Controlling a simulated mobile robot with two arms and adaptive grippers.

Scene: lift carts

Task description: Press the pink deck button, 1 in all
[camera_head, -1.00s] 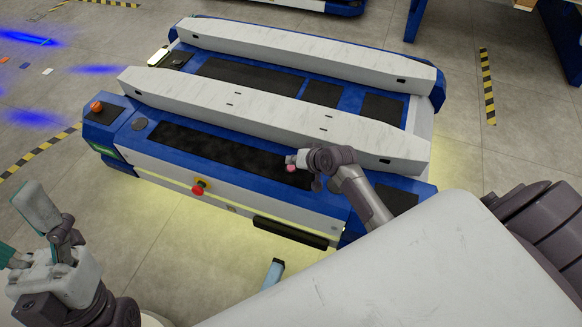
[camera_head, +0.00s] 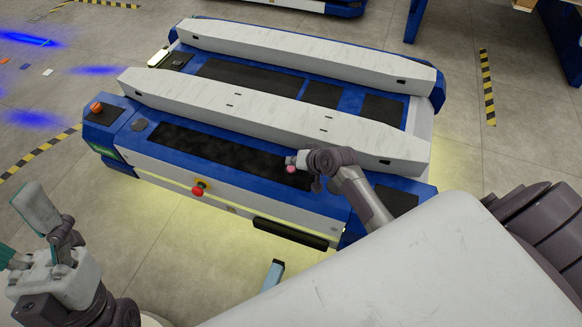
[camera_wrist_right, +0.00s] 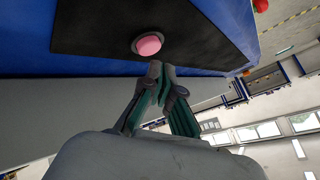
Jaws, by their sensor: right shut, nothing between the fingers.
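The pink deck button (camera_head: 291,169) sits on the black deck panel (camera_head: 215,150) of the nearer side of the lift cart. In the right wrist view the button (camera_wrist_right: 149,44) is a round pink cap in a pale ring. My right gripper (camera_wrist_right: 156,66) is shut and empty, its fingertips just below the button in that picture. No contact shows there; depth is hard to tell. In the head view my right gripper (camera_head: 302,160) is beside the button and partly covers it. My left gripper (camera_head: 27,232) is open and empty at the lower left, away from the cart.
White raised beams (camera_head: 270,112) run along the blue cart behind the button. A red knob (camera_head: 198,190) is on the cart's front side, and an orange-red knob (camera_head: 96,107) is on its left corner.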

